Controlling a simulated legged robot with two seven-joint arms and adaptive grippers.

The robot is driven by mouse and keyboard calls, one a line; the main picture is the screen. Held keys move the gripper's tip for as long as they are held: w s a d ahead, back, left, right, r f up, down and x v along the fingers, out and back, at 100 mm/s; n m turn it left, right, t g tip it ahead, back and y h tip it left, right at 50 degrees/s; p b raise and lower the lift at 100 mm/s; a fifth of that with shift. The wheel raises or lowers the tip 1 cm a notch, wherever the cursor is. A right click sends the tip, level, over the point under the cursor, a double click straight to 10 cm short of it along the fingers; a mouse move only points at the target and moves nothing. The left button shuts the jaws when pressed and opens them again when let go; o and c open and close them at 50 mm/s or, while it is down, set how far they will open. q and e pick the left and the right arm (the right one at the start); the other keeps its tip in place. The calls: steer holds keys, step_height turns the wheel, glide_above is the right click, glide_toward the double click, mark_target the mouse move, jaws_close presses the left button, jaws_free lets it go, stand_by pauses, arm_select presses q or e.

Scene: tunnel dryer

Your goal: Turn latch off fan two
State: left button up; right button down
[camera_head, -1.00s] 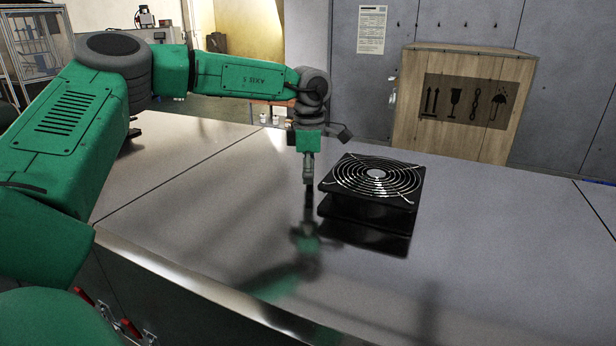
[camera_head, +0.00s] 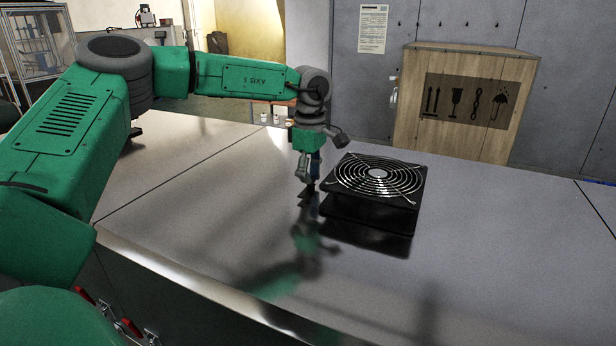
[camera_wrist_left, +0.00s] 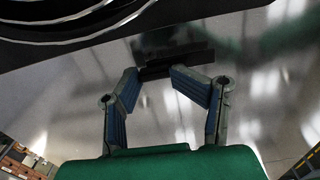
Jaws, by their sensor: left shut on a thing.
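The black fan (camera_head: 372,205) with a round wire grille sits on the grey metal table, and its edge and grille fill the upper left of the left wrist view (camera_wrist_left: 60,38). My left gripper (camera_head: 308,190) points down just left of the fan, at its left side. In the left wrist view its two blue-padded fingers (camera_wrist_left: 157,76) are bent inward on a small dark part, the latch (camera_wrist_left: 178,62), beside the fan. The latch's exact shape and angle are hard to tell against the dark surroundings. My right gripper is out of view.
The grey metal table (camera_head: 430,290) is clear in front and to the right of the fan. A wooden crate (camera_head: 412,130) with handling symbols stands behind it. Red-handled clamps (camera_head: 130,327) show below the table's front edge at the lower left.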

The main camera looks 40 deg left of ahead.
arm_select(q)
steer(key=shift+f, duration=0.25)
steer(key=o, duration=0.7)
steer(key=shift+w, duration=0.2)
steer(key=shift+r, duration=0.1)
step_height(320, 180, up, 12)
steer(key=shift+a+f, duration=0.1)
stand_by(0.5)
